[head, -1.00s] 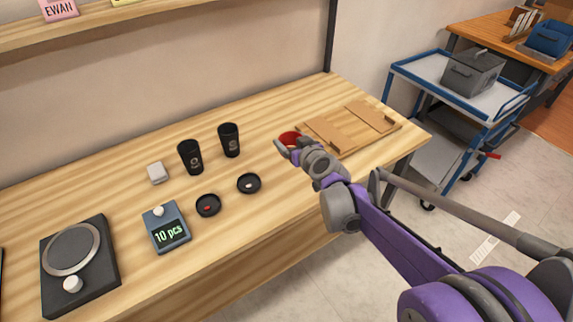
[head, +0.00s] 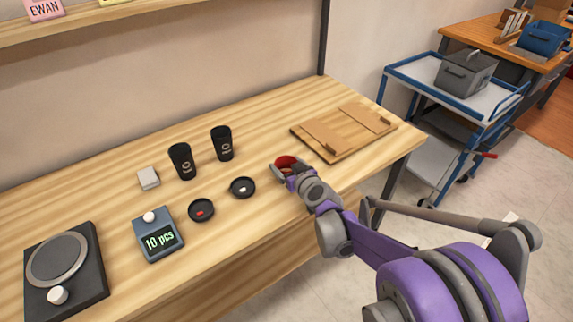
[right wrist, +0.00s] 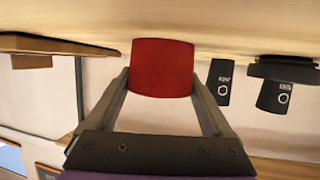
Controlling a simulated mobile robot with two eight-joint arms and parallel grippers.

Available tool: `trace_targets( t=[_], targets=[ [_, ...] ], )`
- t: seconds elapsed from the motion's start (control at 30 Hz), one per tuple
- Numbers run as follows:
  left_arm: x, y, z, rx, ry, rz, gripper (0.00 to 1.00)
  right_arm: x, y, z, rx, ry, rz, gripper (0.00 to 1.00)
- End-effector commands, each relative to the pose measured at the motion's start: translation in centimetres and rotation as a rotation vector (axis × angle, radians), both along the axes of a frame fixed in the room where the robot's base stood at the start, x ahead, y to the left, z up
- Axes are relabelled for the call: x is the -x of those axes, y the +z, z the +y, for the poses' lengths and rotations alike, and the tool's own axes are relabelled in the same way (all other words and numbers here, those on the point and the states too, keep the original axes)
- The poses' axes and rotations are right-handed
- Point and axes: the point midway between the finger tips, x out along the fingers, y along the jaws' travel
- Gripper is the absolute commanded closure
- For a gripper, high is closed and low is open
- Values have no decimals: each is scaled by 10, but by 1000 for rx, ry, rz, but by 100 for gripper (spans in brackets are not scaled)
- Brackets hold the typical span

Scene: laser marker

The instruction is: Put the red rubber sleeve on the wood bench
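The red rubber sleeve (head: 286,161) is a short red cup-like piece near the front part of the wood bench (head: 215,260), left of the wooden board. It also shows in the right wrist view (right wrist: 162,68), upright sides between the two fingers. My right gripper (head: 285,171) has a finger on each side of the sleeve and appears shut on it. The sleeve is on or just above the bench top; I cannot tell whether it touches. My left gripper is not in view.
Two black cups (head: 182,161) (head: 222,144) stand left of the sleeve. Two small black dishes (head: 243,188) (head: 201,211), a counting scale (head: 158,235) and a turntable-like device (head: 64,268) lie farther left. The wooden board (head: 345,132) is right. Bare bench lies around the sleeve.

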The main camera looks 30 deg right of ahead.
Motion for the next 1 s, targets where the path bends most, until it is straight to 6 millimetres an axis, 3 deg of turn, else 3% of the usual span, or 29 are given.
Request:
trace_targets(
  t=[0.1, 0.43, 0.8, 1.0],
  targets=[
    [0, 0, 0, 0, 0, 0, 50, 0, 0, 0, 1, 0, 0, 0],
    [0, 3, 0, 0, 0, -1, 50, 5, 6, 1, 0, 0, 0, 0],
    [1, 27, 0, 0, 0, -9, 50, 74, 33, 8, 0, -1, 0, 0],
    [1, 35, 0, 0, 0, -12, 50, 103, 42, 11, 0, 0, 0, 0]
  ],
)
